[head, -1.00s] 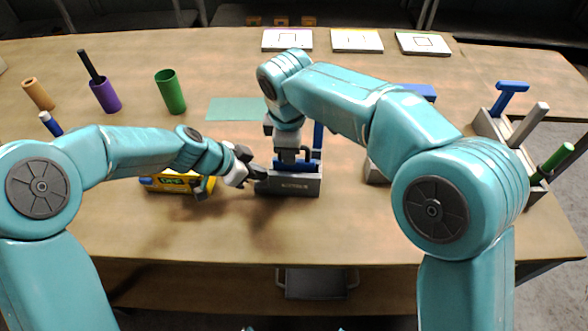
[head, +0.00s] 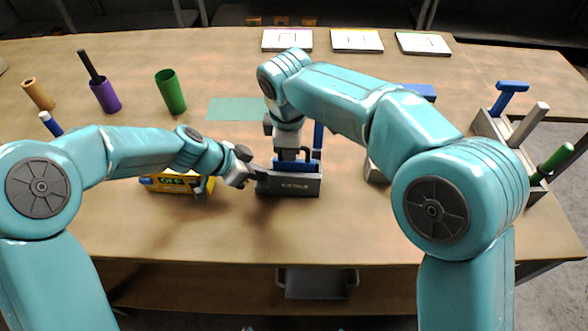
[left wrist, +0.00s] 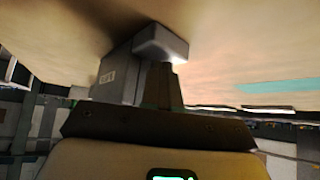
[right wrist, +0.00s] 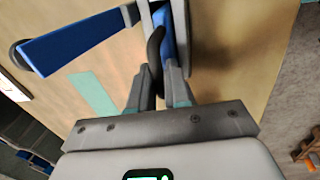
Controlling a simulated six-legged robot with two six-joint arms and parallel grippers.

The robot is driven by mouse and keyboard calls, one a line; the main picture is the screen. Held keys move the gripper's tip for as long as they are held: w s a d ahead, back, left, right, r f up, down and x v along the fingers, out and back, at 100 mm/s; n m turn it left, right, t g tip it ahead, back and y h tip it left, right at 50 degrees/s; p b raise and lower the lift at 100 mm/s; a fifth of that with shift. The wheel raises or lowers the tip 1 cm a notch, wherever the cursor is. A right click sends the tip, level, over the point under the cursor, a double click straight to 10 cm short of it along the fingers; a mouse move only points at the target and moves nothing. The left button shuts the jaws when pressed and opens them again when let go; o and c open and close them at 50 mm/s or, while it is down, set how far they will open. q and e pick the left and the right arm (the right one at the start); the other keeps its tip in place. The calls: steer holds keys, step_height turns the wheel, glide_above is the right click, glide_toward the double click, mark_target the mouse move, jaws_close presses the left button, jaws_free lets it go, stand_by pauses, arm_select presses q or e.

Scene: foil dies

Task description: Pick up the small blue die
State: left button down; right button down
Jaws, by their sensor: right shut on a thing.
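The small blue die (head: 310,163) sits in the top of a grey holder box (head: 297,188) on the table; its blue body also shows in the right wrist view (right wrist: 166,38). My right gripper (head: 288,157) points down over the box and is shut on the die, and in the right wrist view its fingers (right wrist: 157,80) close around a dark part at the die's top. My left gripper (head: 254,174) is at the box's left end, close to it or touching. In the left wrist view the labelled box (left wrist: 112,80) is beside the finger; the opening between the fingers is unclear.
A yellow box (head: 176,184) stands left of the holder. A blue upright piece (head: 319,136) rises just behind it. Green (head: 170,92) and purple (head: 106,96) cups stand at the back left. A rack (head: 490,126) with tools is on the right. Table in front is clear.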

arm_select(q)
steer(key=shift+s+f, duration=0.15)
steer(key=shift+f, duration=0.15)
stand_by(0.6)
arm_select(e)
step_height(320, 180, up, 10)
steer(key=shift+r, duration=0.1)
stand_by(0.3)
arm_select(q)
steer(key=shift+w+r+p, duration=0.2)
steer(key=shift+r+p, duration=0.35)
steer(key=shift+r, duration=0.45)
step_height(320, 180, up, 3)
steer(key=shift+s+f+p, duration=0.1)
steer(key=shift+f+p, duration=0.1)
steer(key=shift+p, duration=0.35)
step_height(320, 180, up, 2)
steer(key=shift+p, duration=0.5)
steer(key=shift+r, duration=0.45)
arm_select(e)
step_height(320, 180, up, 3)
steer(key=shift+w+r, duration=0.1)
